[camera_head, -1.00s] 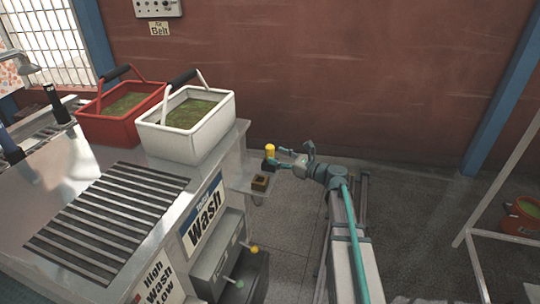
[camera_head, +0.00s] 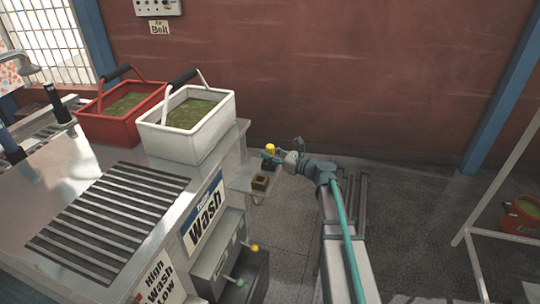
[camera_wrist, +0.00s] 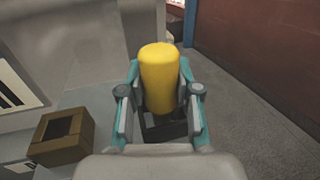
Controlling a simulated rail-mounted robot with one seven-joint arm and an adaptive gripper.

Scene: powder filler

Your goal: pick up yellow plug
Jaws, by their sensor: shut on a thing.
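The yellow plug (camera_wrist: 158,75) is a rounded upright cylinder. In the wrist view it stands between the fingers of my gripper (camera_wrist: 159,100), which is shut on it from both sides. The plug's lower end is in a dark base (camera_wrist: 165,131). In the head view only the top of the yellow plug (camera_head: 270,147) shows above my gripper (camera_head: 270,157), beside the metal counter's right end. I cannot tell whether the plug is clear of its base.
A brown square block with a dark opening (camera_wrist: 60,137) sits close to the left of my gripper; it also shows in the head view (camera_head: 261,182). A white basket (camera_head: 187,139) and a red basket (camera_head: 105,126) stand on the metal counter. Open floor lies to the right.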

